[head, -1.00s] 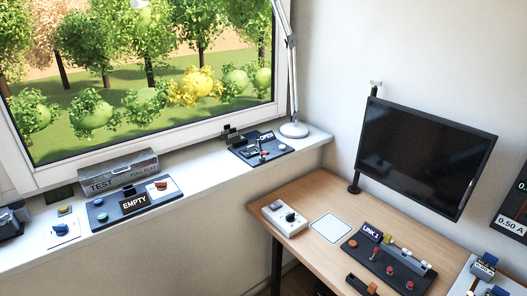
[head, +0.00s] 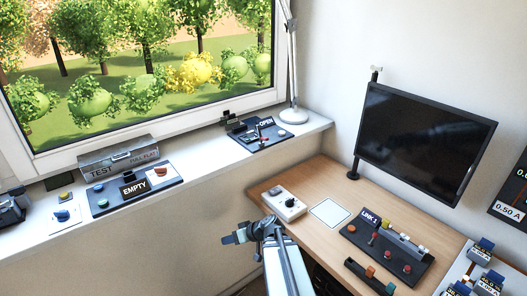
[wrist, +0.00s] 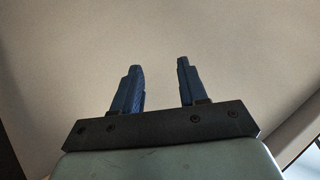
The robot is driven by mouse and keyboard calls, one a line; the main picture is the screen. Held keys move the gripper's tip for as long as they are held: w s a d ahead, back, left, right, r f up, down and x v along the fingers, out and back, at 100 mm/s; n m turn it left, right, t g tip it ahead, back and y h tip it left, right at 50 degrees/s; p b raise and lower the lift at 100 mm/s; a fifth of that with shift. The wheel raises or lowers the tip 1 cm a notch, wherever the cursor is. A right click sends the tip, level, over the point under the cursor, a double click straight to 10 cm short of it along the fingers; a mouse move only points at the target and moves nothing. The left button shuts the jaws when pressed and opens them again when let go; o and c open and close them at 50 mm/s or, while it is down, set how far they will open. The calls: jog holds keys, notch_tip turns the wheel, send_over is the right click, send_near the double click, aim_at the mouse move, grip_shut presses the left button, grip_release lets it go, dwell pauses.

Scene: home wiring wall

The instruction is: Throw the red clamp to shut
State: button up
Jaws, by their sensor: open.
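A dark panel (head: 272,140) with a sign reading OPEN lies on the windowsill by the lamp. On it stands a small clamp with a red part (head: 257,133); its details are too small to make out. My gripper (head: 230,239) is below the sill and left of the desk, well apart from the clamp. It points left in the head view. In the wrist view my gripper (wrist: 163,85) shows two blue fingers spread apart with nothing between them, facing a plain wall. The clamp does not show in the wrist view.
A lamp base (head: 294,116) stands right beside the panel. A panel marked EMPTY (head: 110,205) and a grey TEST box (head: 118,160) are on the sill to the left. The desk (head: 300,240) holds a white switch box (head: 284,204) and a LINK 1 panel (head: 348,235).

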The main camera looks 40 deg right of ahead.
jog(key=w+d+r+t+h, duration=0.2)
jog(key=d+r+t, duration=0.3)
jog(key=d+r, duration=0.9)
jog(key=t+h, duration=0.4)
send_near(267, 139)
jog(key=w, duration=1.2)
jog(key=shift+w+d+f, duration=0.15)
jog(key=shift+w+d, duration=0.05)
jog(key=shift+c, duration=0.3)
grip_shut()
